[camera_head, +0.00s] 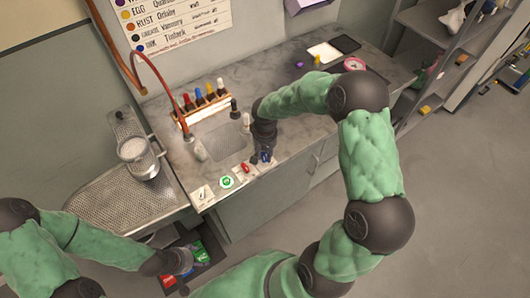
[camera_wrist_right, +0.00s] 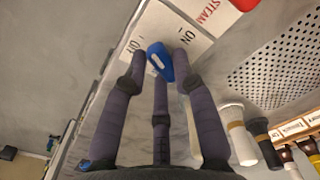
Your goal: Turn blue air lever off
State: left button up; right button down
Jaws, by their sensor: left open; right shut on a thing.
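The blue air lever (camera_wrist_right: 158,62) sits on a white label plate (camera_wrist_right: 170,28) in the right wrist view, with OFF printed on its left and ON on its right. My right gripper (camera_wrist_right: 158,65) is shut on the lever, one finger on each side and a third finger below it. In the head view the right gripper (camera_head: 264,148) reaches down at the counter's front edge, and a little of the blue lever (camera_head: 265,158) shows beside it. My left gripper (camera_head: 182,262) is open, low at the left, away from the lever.
A red lever (camera_head: 245,168) and a green round control (camera_head: 226,182) sit left of the blue lever on the same edge. A rack of coloured bottles (camera_head: 203,102) stands behind the perforated sink area (camera_head: 222,138). A metal pot (camera_head: 138,158) stands at the left.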

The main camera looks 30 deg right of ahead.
jog(key=n+p, duration=0.1)
jog(key=n, duration=0.3)
jog(key=shift+w+n, duration=0.15)
jog(key=shift+n, duration=0.15)
dwell(0.4)
jog(key=c, duration=1)
grip_release()
notch_tip(320, 180, up, 12)
